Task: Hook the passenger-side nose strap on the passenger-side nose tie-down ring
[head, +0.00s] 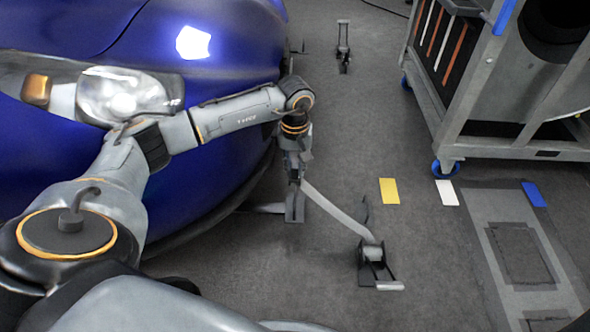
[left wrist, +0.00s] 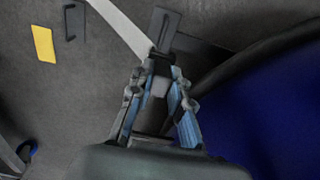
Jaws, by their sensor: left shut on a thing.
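The passenger-side nose strap (head: 340,217) is a grey band running taut from a ratchet (head: 372,262) on the floor up to my left gripper (head: 296,176). My left gripper is shut on the strap's end, with its fingers (left wrist: 158,78) around it in the left wrist view; the hook itself is mostly hidden. The strap (left wrist: 122,28) also shows there. A dark plate (head: 294,208), probably the tie-down ring's bracket, stands just below the gripper beside the blue car (head: 215,170). It also shows in the left wrist view (left wrist: 163,27). I cannot tell whether hook and ring touch. My right gripper is out of view.
A wheeled metal cart (head: 470,130) stands at the upper right. Yellow (head: 389,191), white (head: 447,193) and blue (head: 535,195) floor markers lie in front of it. Another floor ratchet (head: 343,45) is at the top. The floor between car and cart is mostly clear.

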